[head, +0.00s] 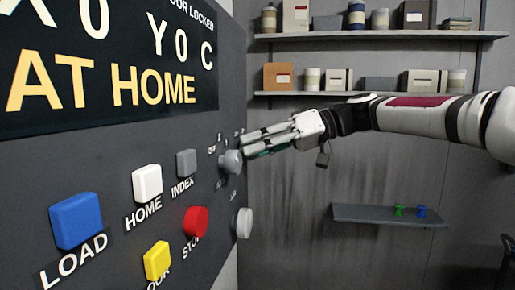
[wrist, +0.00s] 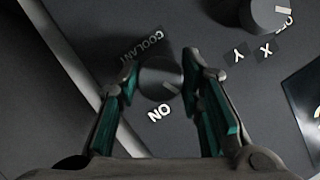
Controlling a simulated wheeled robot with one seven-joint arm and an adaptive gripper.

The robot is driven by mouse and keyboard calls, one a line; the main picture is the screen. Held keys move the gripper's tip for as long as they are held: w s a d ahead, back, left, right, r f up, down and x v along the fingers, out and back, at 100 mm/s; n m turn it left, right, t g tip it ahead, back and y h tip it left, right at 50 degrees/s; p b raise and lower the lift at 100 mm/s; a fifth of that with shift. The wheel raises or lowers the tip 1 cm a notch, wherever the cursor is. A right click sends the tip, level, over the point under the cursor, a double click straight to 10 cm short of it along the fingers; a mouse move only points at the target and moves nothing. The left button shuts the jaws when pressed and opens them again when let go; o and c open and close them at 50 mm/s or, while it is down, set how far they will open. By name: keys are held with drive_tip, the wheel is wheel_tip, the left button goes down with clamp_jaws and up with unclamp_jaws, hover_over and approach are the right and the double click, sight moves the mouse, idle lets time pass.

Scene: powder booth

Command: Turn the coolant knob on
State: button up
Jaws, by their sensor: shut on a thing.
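The coolant knob (wrist: 158,76) is a dark round knob on the grey panel. It sits between my fingers in the wrist view, with the word COOLANT above it and ON below it. A pale pointer mark shows on its lower right side, towards the ON side. My gripper (wrist: 163,75) is closed around the knob, a fingertip at each side. In the head view my gripper (head: 243,144) reaches from the right to the panel's far edge. There I cannot make out the coolant knob behind the fingers.
A selector knob (wrist: 264,14) with X and Y labels is near the gripper. A small shelf (head: 375,215) is below my arm.

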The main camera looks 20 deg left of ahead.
drive_tip(key=m+g+y, duration=0.1)
drive_tip(key=m, duration=0.2)
drive_tip(key=m+g, duration=0.1)
drive_tip(key=m, duration=0.2)
drive_tip(key=m+g+y+p, duration=0.1)
drive_tip(key=m, duration=0.2)
drive_tip(key=shift+w+g+y, duration=0.1)
drive_tip(key=shift+g+y, duration=0.2)
drive_tip(key=shift+g, duration=0.1)
idle(0.4)
drive_tip(key=o, duration=1.2)
drive_tip(key=shift+c, duration=0.2)
drive_tip(key=v, duration=1.2)
drive_tip(key=shift+f, duration=0.15)
